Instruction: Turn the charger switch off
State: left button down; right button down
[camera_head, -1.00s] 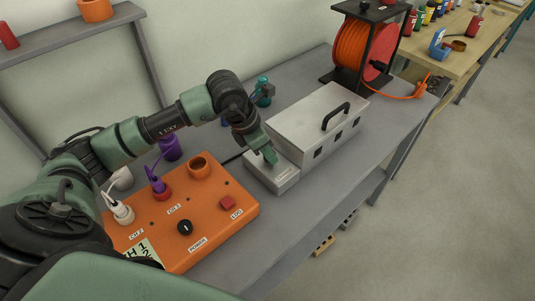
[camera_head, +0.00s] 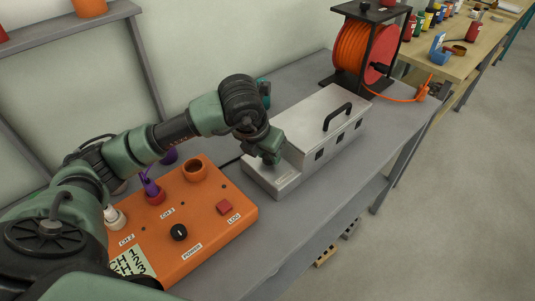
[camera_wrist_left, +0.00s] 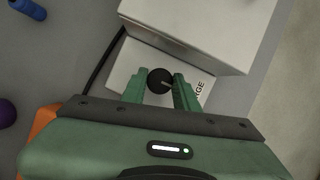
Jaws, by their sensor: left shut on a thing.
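The charger is a pale grey metal box (camera_head: 310,118) with a black handle on its lid and a low front step (camera_head: 283,184). In the left wrist view its switch is a round black knob (camera_wrist_left: 160,81) with a light pointer line, on the step beside a partly hidden label. My left gripper (camera_head: 273,162) points down over the step in the head view and hides the knob there. In the left wrist view its green fingers (camera_wrist_left: 161,90) are on either side of the knob, shut on it. My right gripper is not in view.
An orange control box (camera_head: 215,222) with a black power knob (camera_head: 179,232), a red button (camera_head: 225,207) and plugs stands left of the charger on the grey bench. An orange cable reel (camera_head: 362,45) stands behind. The bench front is clear.

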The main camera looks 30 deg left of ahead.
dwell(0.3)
pick_arm(q)
jog(key=c, duration=1.3)
grip_release()
jog(key=shift+c, duration=0.2)
jog(key=v, duration=0.8)
jog(key=shift+b, duration=0.3)
jog(key=shift+f, duration=0.15)
